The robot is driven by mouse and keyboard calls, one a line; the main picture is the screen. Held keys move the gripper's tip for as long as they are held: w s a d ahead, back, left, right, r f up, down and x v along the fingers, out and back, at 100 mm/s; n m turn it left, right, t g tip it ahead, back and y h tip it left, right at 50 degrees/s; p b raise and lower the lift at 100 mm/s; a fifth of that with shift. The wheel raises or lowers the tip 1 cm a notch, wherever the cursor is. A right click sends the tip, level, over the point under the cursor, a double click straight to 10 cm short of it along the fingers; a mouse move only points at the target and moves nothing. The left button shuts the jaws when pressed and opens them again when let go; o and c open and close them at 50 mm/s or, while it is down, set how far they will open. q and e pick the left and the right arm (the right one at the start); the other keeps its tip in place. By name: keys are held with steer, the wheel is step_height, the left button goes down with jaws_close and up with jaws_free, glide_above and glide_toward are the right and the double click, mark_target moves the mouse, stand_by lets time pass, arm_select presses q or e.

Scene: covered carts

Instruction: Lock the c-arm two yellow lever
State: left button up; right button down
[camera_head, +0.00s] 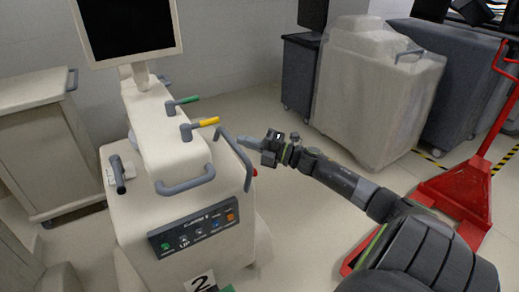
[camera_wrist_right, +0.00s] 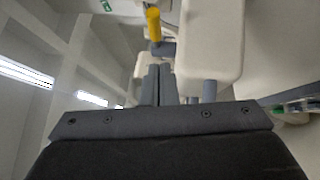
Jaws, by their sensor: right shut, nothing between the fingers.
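The c-arm (camera_head: 150,115) is a cream machine with a dark screen, a control panel and a label "2" low on its front. Its yellow lever (camera_head: 209,122) sticks out to the right from a grey pivot on the upper body, just below a green lever (camera_head: 183,101). My right gripper (camera_head: 242,142) is shut and empty, to the right of the yellow lever and slightly lower, apart from it in the picture. In the right wrist view the yellow lever (camera_wrist_right: 153,24) shows just beyond the shut fingertips (camera_wrist_right: 158,70). My left gripper is not in view.
A grey handle (camera_head: 235,158) on the c-arm's right side is close to my right gripper. A wrapped cart (camera_head: 370,95) and a dark covered cart (camera_head: 455,80) stand at the back right. A red pallet jack (camera_head: 455,195) is at the right. A covered cart (camera_head: 40,150) stands left.

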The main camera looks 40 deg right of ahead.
steer(key=shift+r+b+v, duration=0.15)
steer(key=shift+b+v, duration=0.05)
steer(key=shift+v, duration=0.8)
steer(key=shift+r+b+v, duration=0.1)
steer(key=shift+b+v, duration=0.1)
steer(key=shift+v, duration=0.85)
steer(key=shift+s, duration=0.1)
steer(key=shift+f, duration=0.15)
